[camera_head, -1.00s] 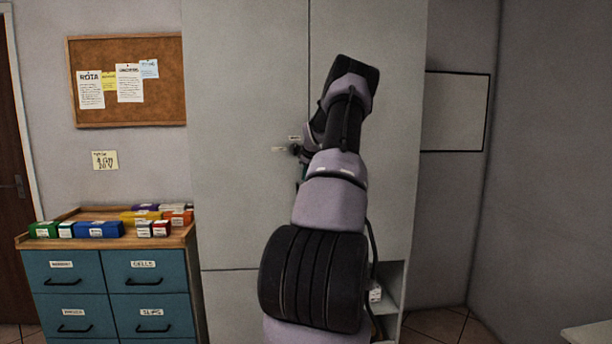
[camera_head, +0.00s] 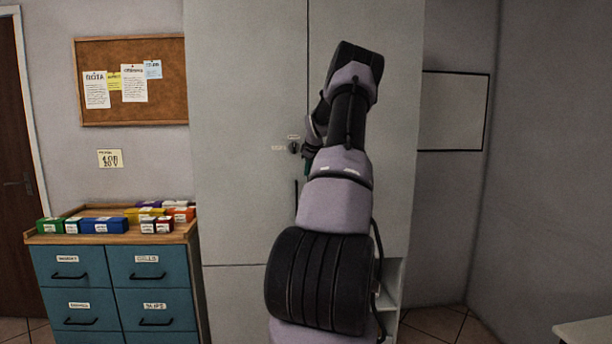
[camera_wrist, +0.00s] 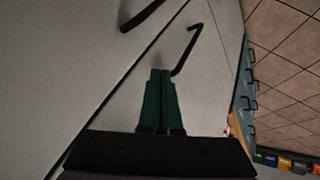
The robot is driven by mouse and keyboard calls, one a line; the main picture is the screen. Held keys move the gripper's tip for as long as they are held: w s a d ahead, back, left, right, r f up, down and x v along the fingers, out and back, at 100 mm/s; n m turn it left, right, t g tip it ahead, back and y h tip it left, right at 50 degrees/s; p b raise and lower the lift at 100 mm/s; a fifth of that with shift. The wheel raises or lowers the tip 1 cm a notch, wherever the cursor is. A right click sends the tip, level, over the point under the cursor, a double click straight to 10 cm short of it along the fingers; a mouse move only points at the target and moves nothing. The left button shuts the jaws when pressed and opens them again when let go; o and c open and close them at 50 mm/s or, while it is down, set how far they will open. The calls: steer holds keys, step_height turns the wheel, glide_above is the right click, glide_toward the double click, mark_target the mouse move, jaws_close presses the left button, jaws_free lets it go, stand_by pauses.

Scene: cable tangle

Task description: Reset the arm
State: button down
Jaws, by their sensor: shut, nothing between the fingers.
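My arm rises in the middle of the head view, in front of a tall grey cabinet (camera_head: 245,110), and its upper part bends away from the camera. My gripper (camera_wrist: 163,74) shows in the wrist view with its two green fingers together and nothing between them. The fingertips are close to a thin dark bent handle (camera_wrist: 189,52) on the cabinet front; I cannot tell whether they touch it. In the head view the gripper is mostly hidden behind my arm.
A teal drawer unit (camera_head: 68,268) with a wooden tray top and several coloured boxes (camera_head: 104,225) stands at the left. A cork board (camera_head: 130,80) and a white board (camera_head: 453,110) hang on the walls. A pale table corner (camera_head: 585,332) shows at lower right. Tiled floor is clear at right.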

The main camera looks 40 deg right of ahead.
steer(key=s+r, duration=0.4)
steer(key=r, duration=0.2)
steer(key=s+a+r+m, duration=0.1)
steer(key=s+a+r, duration=0.25)
steer(key=a, duration=0.75)
steer(key=s+a+r+m, duration=0.15)
steer(key=a+r, duration=0.25)
steer(key=a, duration=0.6)
steer(key=s+a+r, duration=0.3)
steer(key=a, duration=0.8)
steer(key=s+a+f+m+y, duration=0.1)
steer(key=s+a+m+y, duration=0.1)
steer(key=s+a, duration=0.7)
steer(key=s+a+m+y, duration=0.3)
steer(key=s+a, duration=0.7)
steer(key=s, duration=0.7)
steer(key=shift+a+f+m, duration=0.25)
steer(key=shift+f+m, duration=0.1)
steer(key=shift+d+t, duration=0.15)
steer(key=shift+t, duration=0.15)
